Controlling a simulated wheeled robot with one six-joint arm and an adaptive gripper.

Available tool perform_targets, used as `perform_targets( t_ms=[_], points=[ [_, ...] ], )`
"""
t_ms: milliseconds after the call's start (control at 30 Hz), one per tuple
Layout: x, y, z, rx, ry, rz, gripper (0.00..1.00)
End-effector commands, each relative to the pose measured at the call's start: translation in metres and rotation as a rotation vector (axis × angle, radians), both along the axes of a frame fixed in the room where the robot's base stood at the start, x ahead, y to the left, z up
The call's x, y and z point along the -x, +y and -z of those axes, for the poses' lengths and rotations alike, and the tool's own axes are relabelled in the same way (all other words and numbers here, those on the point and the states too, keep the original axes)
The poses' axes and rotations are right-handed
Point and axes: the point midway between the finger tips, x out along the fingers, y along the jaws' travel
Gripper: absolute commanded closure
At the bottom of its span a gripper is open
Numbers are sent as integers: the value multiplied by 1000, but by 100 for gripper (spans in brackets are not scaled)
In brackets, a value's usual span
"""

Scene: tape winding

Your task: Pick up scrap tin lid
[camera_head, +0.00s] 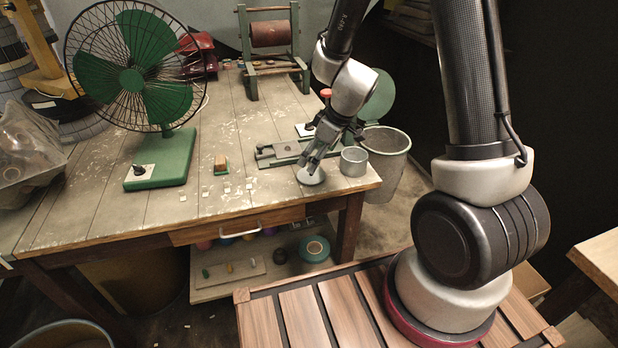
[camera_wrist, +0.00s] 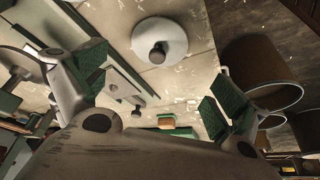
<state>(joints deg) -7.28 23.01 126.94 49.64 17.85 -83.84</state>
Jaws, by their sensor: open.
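The scrap tin lid is a pale grey disc (camera_head: 311,177) lying flat near the front right edge of the worktable. In the wrist view it is a round pale plate (camera_wrist: 175,38) with a dark knob at its middle. My gripper (camera_head: 309,162) points down just over the lid in the head view and partly covers it. In the wrist view my gripper (camera_wrist: 150,90) has its green-padded fingers spread wide, with nothing between the pads. The lid shows beyond the fingers, toward the top of that view. I cannot tell if a fingertip touches it.
A small grey tin (camera_head: 354,161) stands close to the right of the lid. A green slotted fixture (camera_head: 283,152) lies behind. A bin (camera_head: 386,145) with a raised green lid stands off the table's right edge. A green fan (camera_head: 160,172) stands left; small pale scraps lie between.

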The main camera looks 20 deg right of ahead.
Motion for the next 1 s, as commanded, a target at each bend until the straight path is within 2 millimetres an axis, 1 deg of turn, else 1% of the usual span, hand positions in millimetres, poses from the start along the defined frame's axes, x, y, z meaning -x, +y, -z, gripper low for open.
perform_targets(
  t_ms=[33, 167, 300, 433, 533, 733, 767, 900, 967, 1000],
  points=[
    [-1, 1, 6, 1, 2, 0, 3],
    [-5, 4, 17, 0, 4, 1, 3],
    [-11, 5, 38, 1, 5, 2, 3],
    [-17, 10, 55, 0, 4, 1, 3],
    [-19, 12, 61, 0, 3, 0, 3],
    [-19, 12, 61, 0, 2, 1, 3],
    [-19, 12, 61, -1, 2, 0, 4],
    [-19, 12, 61, -1, 2, 0, 30],
    [-19, 12, 61, -1, 2, 0, 41],
    [-19, 12, 61, -1, 2, 0, 43]
  ],
)
